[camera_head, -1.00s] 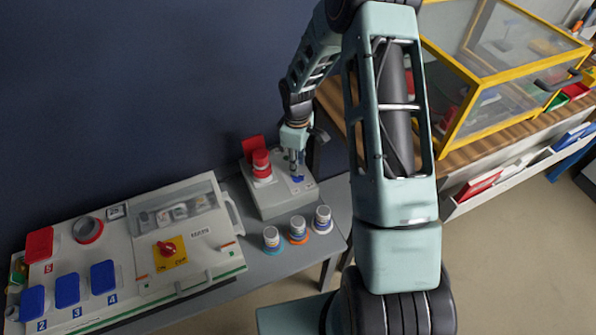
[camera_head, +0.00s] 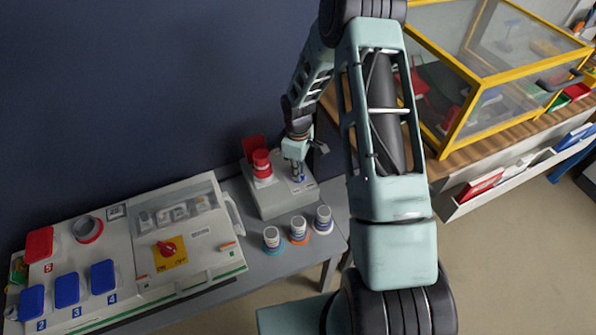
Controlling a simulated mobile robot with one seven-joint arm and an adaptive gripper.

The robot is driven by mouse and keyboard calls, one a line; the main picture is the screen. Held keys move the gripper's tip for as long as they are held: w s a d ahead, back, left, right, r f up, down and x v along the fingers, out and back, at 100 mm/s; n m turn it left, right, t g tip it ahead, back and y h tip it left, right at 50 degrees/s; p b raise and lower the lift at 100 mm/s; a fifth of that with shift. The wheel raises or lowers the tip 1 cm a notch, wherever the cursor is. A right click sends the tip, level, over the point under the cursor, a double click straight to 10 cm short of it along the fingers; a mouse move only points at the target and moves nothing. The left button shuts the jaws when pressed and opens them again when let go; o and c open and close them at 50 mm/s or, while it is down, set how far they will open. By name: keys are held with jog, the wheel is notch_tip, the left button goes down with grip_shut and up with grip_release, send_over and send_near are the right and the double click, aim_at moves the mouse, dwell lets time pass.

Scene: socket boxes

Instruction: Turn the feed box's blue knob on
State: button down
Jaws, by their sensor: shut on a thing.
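The feed box (camera_head: 280,204) is a small grey box on the grey bench, near the wall. A red plug-like part (camera_head: 261,165) stands on its left side, with a red flap (camera_head: 252,145) behind it. The blue knob (camera_head: 298,179) is on the box's right side, mostly hidden by my gripper. My gripper (camera_head: 297,176) points down onto the knob from above and is shut on it. The knob's turn position cannot be made out.
A large white panel box (camera_head: 205,237) with a red rotary switch (camera_head: 167,248) and blue covers lies to the left. Several small capped cylinders (camera_head: 298,230) stand in front of the feed box. A yellow-framed clear case (camera_head: 500,75) sits on the wooden bench at right.

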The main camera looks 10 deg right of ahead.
jog(key=shift+m, duration=0.4)
jog(key=m+b, duration=0.2)
jog(key=m, duration=0.1)
jog(key=shift+f+m+b, duration=0.15)
jog(key=shift+m+b, duration=0.15)
jog(key=shift+m, duration=0.1)
jog(key=m+b, duration=0.2)
jog(key=m, duration=0.3)
jog(key=m+b, duration=0.1)
jog(key=m, duration=0.3)
jog(key=shift+m, duration=2.3)
jog(key=c, duration=2)
grip_release()
jog(key=shift+c, duration=0.2)
jog(key=shift+r, duration=0.2)
